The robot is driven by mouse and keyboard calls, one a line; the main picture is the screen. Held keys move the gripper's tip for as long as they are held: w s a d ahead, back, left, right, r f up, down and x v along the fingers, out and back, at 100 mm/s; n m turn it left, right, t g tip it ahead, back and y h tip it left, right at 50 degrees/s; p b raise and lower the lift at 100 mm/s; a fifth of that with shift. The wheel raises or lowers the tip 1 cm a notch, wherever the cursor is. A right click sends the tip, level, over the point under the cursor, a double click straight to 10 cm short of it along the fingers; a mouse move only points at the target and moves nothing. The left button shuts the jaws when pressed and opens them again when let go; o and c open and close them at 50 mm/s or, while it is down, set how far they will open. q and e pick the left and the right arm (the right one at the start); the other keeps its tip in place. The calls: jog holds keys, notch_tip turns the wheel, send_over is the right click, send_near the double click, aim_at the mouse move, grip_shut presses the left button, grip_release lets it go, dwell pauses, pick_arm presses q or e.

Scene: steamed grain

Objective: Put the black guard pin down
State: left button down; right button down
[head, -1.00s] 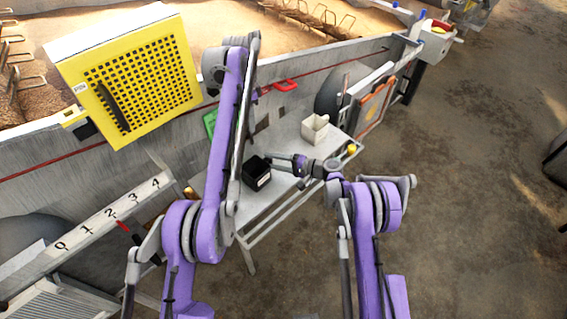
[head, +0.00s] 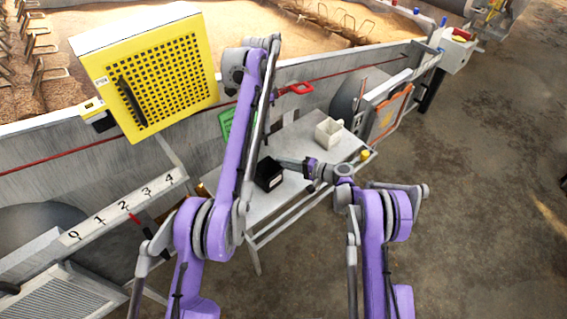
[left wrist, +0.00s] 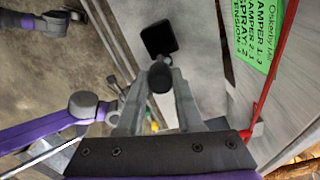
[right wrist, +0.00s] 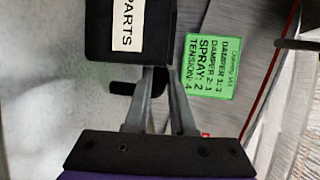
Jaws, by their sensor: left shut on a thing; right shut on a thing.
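The black guard pin (right wrist: 122,88) appears in the right wrist view as a short dark piece sticking out left of my right fingers. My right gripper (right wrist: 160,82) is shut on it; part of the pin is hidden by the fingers. A black box marked PARTS (right wrist: 128,28) is just beyond the fingertips; contact is unclear. In the head view, my right gripper (head: 290,163) is close beside this box (head: 268,175).
The grey table (head: 310,152) bears a white container (head: 328,133) right of the box. A green card (right wrist: 212,70) is beside it. A yellow perforated guard (head: 160,85) stands at upper left. A red handle (head: 300,88) is on the wall.

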pick_arm(q)
send_near(271, 160)
jog(key=s+f, duration=0.1)
jog(key=s, duration=0.2)
jog(key=shift+s+f, duration=0.1)
jog(key=shift+f, duration=2.05)
jog(key=shift+f, duration=0.25)
jog(key=shift+f, duration=0.25)
jog(key=c, duration=0.6)
grip_release()
jog(key=shift+o, duration=0.2)
notch_tip(271, 160, up, 13)
jog(key=shift+r, duration=0.1)
